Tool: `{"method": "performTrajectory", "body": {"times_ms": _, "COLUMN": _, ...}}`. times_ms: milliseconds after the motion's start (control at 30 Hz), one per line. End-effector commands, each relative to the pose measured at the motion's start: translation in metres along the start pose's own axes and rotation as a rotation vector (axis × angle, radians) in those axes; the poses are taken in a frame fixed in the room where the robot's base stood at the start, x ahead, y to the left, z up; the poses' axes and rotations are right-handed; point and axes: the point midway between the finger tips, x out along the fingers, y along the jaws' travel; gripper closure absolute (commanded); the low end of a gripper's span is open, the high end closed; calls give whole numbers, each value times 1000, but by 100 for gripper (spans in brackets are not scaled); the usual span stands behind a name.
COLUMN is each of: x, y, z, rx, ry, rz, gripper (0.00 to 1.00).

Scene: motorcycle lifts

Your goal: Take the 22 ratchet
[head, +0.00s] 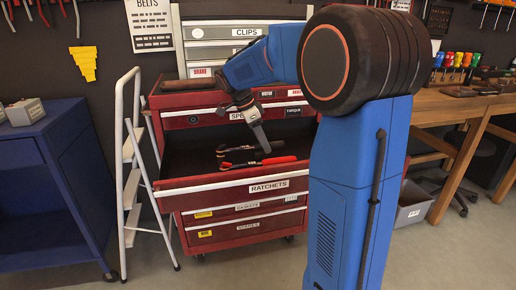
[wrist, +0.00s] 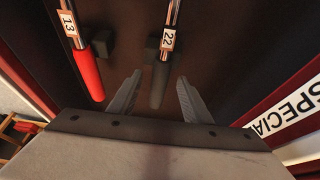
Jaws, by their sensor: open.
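The 22 ratchet (wrist: 168,40) lies in the open drawer labelled RATCHETS (head: 240,188). It has a metal shaft, a white tag marked 22 and a dark grey handle; its head is out of the wrist view. My gripper (wrist: 159,78) is open, with one fingertip on each side of the grey handle, and I see gaps between fingers and handle. I cannot tell whether the fingertips are down at handle height. In the head view my gripper (head: 262,142) points down into the drawer and hides part of the handle.
The 13 ratchet (wrist: 88,68) with a red handle lies to the left, roughly parallel. Dark blocks stand beside both ratchets. The SPECIAL drawer front (wrist: 286,117) is close on the right. A white stepladder (head: 132,170) stands left of the red cabinet.

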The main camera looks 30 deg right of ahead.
Motion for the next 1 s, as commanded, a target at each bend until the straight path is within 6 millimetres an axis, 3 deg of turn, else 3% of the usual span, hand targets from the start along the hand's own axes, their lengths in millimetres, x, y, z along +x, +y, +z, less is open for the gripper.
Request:
{"method": "performTrajectory", "body": {"times_ms": 100, "x": 10, "y": 0, "z": 0, "rx": 0, "ry": 1, "rz": 2, "gripper": 55}}
{"method": "performTrajectory", "body": {"times_ms": 367, "x": 11, "y": 0, "z": 0, "rx": 0, "ry": 0, "rz": 0, "gripper": 55}}
{"method": "performTrajectory", "body": {"times_ms": 567, "x": 11, "y": 0, "z": 0, "rx": 0, "ry": 0, "rz": 0, "gripper": 100}}
{"method": "performTrajectory", "body": {"times_ms": 867, "x": 10, "y": 0, "z": 0, "rx": 0, "ry": 0, "rz": -1, "gripper": 100}}
{"method": "performTrajectory", "body": {"times_ms": 1000, "x": -1, "y": 0, "z": -5, "rx": 1, "ry": 0, "rz": -2, "gripper": 100}}
